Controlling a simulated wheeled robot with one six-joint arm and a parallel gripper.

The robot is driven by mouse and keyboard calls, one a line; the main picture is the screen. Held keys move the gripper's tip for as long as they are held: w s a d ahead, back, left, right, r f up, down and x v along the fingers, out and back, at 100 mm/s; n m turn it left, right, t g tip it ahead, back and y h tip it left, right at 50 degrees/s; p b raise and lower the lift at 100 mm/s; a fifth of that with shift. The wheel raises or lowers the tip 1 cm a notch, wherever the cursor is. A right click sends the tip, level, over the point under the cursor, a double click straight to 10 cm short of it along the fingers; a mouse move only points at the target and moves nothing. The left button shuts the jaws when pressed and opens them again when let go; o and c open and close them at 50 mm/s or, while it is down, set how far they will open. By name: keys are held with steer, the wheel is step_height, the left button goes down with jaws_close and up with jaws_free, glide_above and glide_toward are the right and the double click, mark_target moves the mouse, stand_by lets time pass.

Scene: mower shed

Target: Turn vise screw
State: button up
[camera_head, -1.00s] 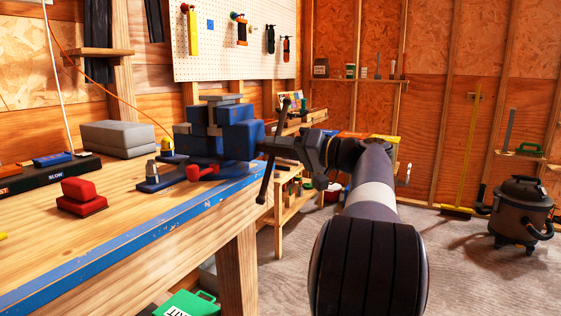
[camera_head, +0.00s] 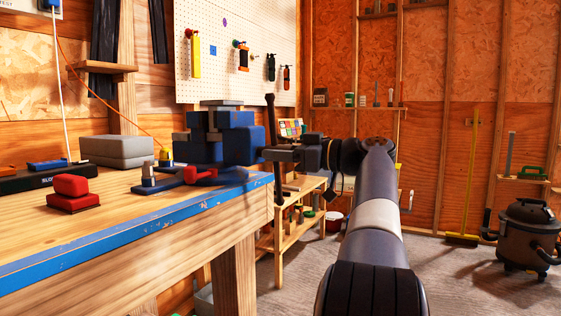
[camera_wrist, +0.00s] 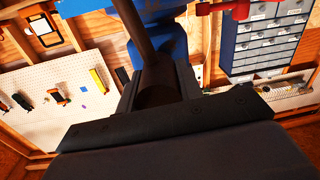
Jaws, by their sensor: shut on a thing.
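The blue vise (camera_head: 205,140) stands on the corner of the wooden workbench. My gripper (camera_head: 278,154) reaches in from the right and is shut on the bar near the screw's end. In the wrist view, the bar (camera_wrist: 134,28) slants up to the left from between the fingers (camera_wrist: 158,90), with the blue vise body (camera_wrist: 160,45) behind. The screw itself is mostly hidden.
A red block-like tool (camera_head: 73,190) and a grey box (camera_head: 117,150) sit on the workbench (camera_head: 110,215). A low wooden shelf (camera_head: 296,232) stands behind my arm. A shop vacuum (camera_head: 527,235) is on the floor at right; floor between is open.

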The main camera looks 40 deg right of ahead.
steer(key=shift+n+b, duration=0.45)
steer(key=shift+n, duration=0.65)
steer(key=shift+a+n, duration=0.1)
steer(key=shift+n, duration=0.5)
stand_by(0.5)
steer(key=o, duration=1)
steer(key=shift+w, duration=0.1)
steer(key=p+v, duration=0.2)
steer(key=v, duration=0.9)
steer(key=shift+w, duration=0.1)
